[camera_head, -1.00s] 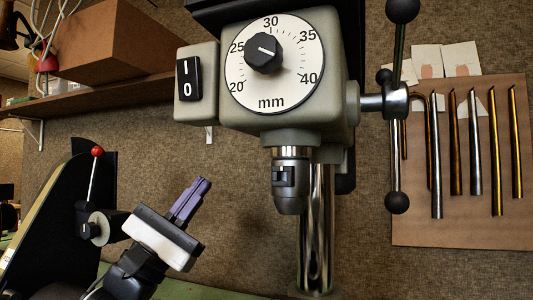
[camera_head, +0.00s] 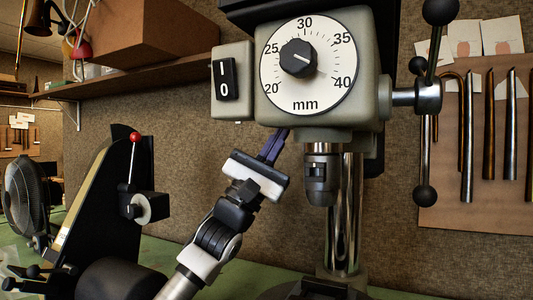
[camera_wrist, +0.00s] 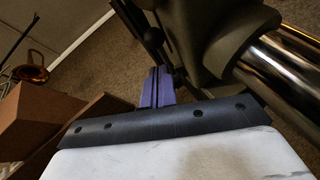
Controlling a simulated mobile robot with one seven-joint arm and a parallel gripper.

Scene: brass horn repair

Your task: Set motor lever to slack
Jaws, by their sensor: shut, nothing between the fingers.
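A thin steel lever with a red knob (camera_head: 135,138) stands nearly upright on the black machine (camera_head: 95,205) at the left in the head view. It leans slightly right, and a dark block and pale round part sit at its base. I cannot read any slack mark by it. My gripper (camera_head: 273,146) is shut and empty, its purple fingers pointing up beside the drill press head, well to the right of the lever. In the wrist view the closed fingers (camera_wrist: 157,86) show near the drill press body; the red knob is not visible there.
The grey drill press (camera_head: 318,75) with its mm dial, I/0 switch (camera_head: 226,80) and steel column (camera_head: 345,215) stands close right of my gripper. Its ball-ended feed handle (camera_head: 428,97) is farther right. A fan (camera_head: 27,200) stands far left. A shelf holds a cardboard box (camera_head: 150,45).

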